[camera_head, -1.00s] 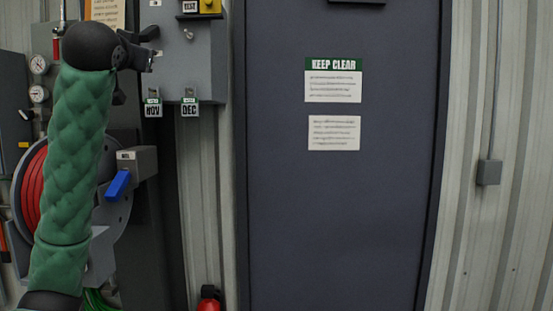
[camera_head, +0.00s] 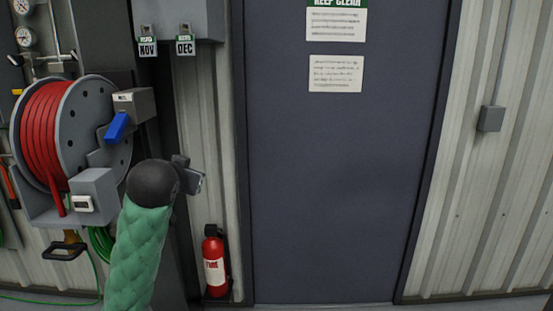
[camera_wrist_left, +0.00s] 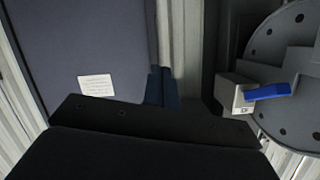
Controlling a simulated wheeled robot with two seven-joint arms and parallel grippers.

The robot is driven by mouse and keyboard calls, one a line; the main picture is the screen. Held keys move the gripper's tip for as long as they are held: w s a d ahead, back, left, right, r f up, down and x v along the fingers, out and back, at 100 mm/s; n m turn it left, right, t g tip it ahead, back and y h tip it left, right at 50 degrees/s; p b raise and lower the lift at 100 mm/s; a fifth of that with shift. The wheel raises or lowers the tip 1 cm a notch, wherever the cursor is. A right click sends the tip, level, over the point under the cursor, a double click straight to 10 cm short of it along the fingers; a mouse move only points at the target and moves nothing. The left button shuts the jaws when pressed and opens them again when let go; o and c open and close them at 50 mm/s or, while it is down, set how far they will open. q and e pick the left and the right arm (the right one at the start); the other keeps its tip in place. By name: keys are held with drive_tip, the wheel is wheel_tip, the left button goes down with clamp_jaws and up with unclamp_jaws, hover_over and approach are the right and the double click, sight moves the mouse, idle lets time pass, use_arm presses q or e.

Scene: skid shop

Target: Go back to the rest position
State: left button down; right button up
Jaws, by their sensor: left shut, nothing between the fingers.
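My left gripper (camera_head: 192,178) is in the lower left of the head view, at the end of my green-sleeved arm. It is shut and empty, in front of the dark post and touching nothing that I can see. In the left wrist view my gripper's dark body fills the bottom, with the fingers (camera_wrist_left: 160,87) above its edge. My right gripper is not in view.
A red hose reel (camera_head: 50,135) and a grey box with a blue lever (camera_head: 116,127) stand left of the arm. A fire extinguisher (camera_head: 214,262) stands on the floor to its right. A closed dark door (camera_head: 335,190) fills the middle. NOV and DEC tags (camera_head: 148,47) hang above.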

use_arm(q)
drive_tip(key=s+d+f+g, duration=0.2)
drive_tip(key=s+f, duration=0.4)
drive_tip(key=f, duration=0.6)
drive_tip(key=s+d+f+g+h, duration=0.1)
drive_tip(key=s+f+g, duration=0.1)
drive_tip(key=s+f, duration=0.65)
drive_tip(key=s+d+f+g, duration=0.2)
drive_tip(key=s+f, duration=0.2)
drive_tip(key=f, duration=1)
drive_tip(key=s+d+f+g, duration=0.1)
drive_tip(key=s+f+g, duration=0.2)
drive_tip(key=s+f, duration=0.7)
drive_tip(key=s+d+f+n+g, duration=0.1)
drive_tip(key=s+f+g, duration=0.2)
drive_tip(key=s+f, duration=0.7)
drive_tip(key=s, duration=0.5)
drive_tip(key=shift+h, duration=0.4)
